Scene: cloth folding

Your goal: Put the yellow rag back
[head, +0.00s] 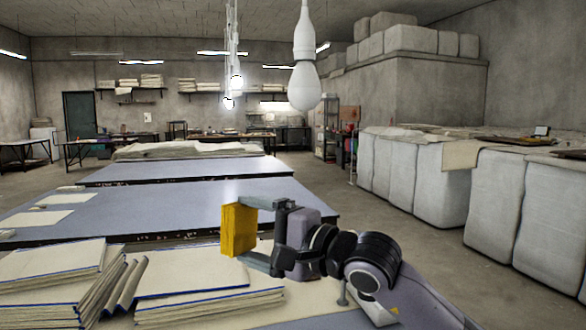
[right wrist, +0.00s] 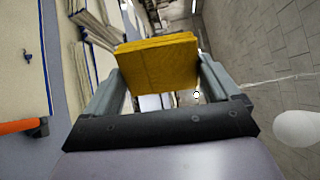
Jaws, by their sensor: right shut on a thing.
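The yellow rag (head: 239,229) is a folded, flat block of cloth. My right gripper (head: 247,231) is shut on it and holds it upright above the near table, in front of the cloth stacks. In the right wrist view the rag (right wrist: 158,63) sits between the two fingers of the right gripper (right wrist: 157,80), which grip it at its sides. My left gripper is not in the head view. An orange and black part shows at the left edge of the right wrist view; I cannot tell what it is.
Stacks of cream cloth with blue edges (head: 205,285) lie on the near table at the left and middle. A blue-grey table (head: 170,205) stands behind, with cream sheets (head: 35,218) at its left. White wrapped bales (head: 495,200) line the right. A bulb (head: 304,85) hangs above.

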